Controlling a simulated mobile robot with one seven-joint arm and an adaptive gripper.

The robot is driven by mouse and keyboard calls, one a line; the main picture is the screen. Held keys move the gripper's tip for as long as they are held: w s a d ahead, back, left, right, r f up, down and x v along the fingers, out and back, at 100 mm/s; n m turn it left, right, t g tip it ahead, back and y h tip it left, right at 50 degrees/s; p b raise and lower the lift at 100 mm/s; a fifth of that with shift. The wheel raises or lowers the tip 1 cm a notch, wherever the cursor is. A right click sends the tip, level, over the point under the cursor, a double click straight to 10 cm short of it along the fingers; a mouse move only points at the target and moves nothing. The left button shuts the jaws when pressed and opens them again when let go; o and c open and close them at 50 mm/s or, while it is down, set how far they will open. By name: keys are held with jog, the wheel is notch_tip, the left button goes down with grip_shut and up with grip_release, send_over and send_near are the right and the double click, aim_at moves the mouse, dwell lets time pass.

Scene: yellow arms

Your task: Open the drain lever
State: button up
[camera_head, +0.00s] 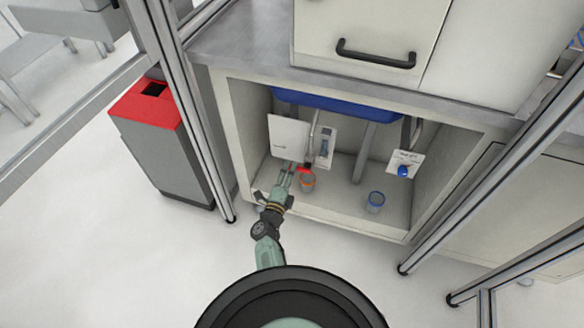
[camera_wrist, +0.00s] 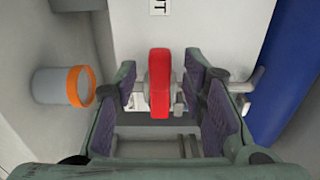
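The drain lever is a red handle (camera_wrist: 159,84) on a metal pipe fitting. In the wrist view it stands upright in the middle, between the two fingertips of my gripper (camera_wrist: 161,88). The fingers are open, one on each side of the lever, with a visible gap on both sides. In the head view the red lever (camera_head: 303,169) shows small under a white box, just right of my gripper (camera_head: 287,177). The head view is too small to show any contact.
An orange-rimmed cup (camera_head: 308,182) stands close to my gripper; it also shows at left in the wrist view (camera_wrist: 62,86). A blue-rimmed cup (camera_head: 375,202) and a blue knob (camera_head: 403,171) are further right. The cabinet (camera_head: 232,130) has side walls. A red-topped bin (camera_head: 160,135) stands left.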

jog(key=shift+x, duration=1.4)
jog(key=shift+c, duration=0.3)
grip_shut()
